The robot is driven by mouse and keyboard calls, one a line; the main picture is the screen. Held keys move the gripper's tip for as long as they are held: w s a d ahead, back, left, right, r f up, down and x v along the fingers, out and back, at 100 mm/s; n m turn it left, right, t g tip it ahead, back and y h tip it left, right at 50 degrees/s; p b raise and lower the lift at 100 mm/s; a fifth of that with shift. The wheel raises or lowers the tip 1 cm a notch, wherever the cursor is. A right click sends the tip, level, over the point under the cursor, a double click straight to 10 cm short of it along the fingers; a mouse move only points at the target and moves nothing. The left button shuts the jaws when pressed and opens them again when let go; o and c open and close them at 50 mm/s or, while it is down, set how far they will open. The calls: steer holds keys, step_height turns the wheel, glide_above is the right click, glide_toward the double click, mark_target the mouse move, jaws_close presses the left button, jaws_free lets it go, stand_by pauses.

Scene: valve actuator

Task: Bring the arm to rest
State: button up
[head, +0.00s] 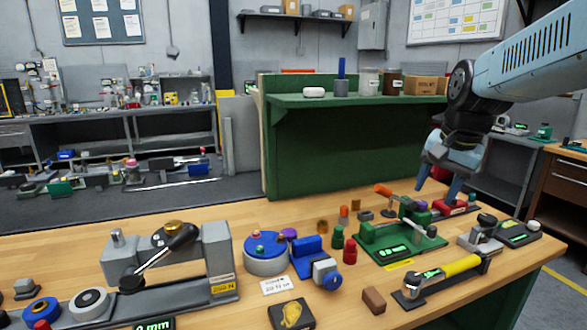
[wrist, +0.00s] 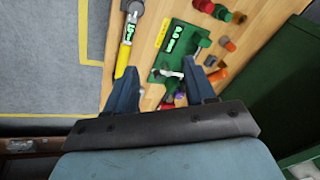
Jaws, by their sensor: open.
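My arm reaches in from the upper right of the head view, light blue with black joints. My gripper (head: 437,188) points down above the right part of the workbench, and its two blue fingers are apart with nothing between them. In the wrist view my gripper (wrist: 161,66) is also open and empty. The green fixture (head: 425,243) with a lit display stands on the bench, nearer the camera than the fingers in the head view. It also shows in the wrist view (wrist: 172,60), between and beyond the fingers. No contact is visible.
The wooden bench (head: 205,217) carries a grey lever device (head: 215,262), a blue round holder (head: 266,254), a yellow-handled tool (head: 452,272) and small coloured pegs. A green shelf unit (head: 345,150) stands behind. Open air surrounds the gripper above the bench.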

steer(key=s+a+f+n+t, duration=0.1)
steer(key=s+a+n, duration=0.4)
steer(key=s, duration=0.7)
steer(key=n+t, duration=0.1)
steer(key=n, duration=0.1)
steer(key=shift+a+f+n+h, duration=0.2)
steer(key=shift+f+n+h, duration=0.1)
steer(key=shift+f+n, duration=0.1)
stand_by(0.9)
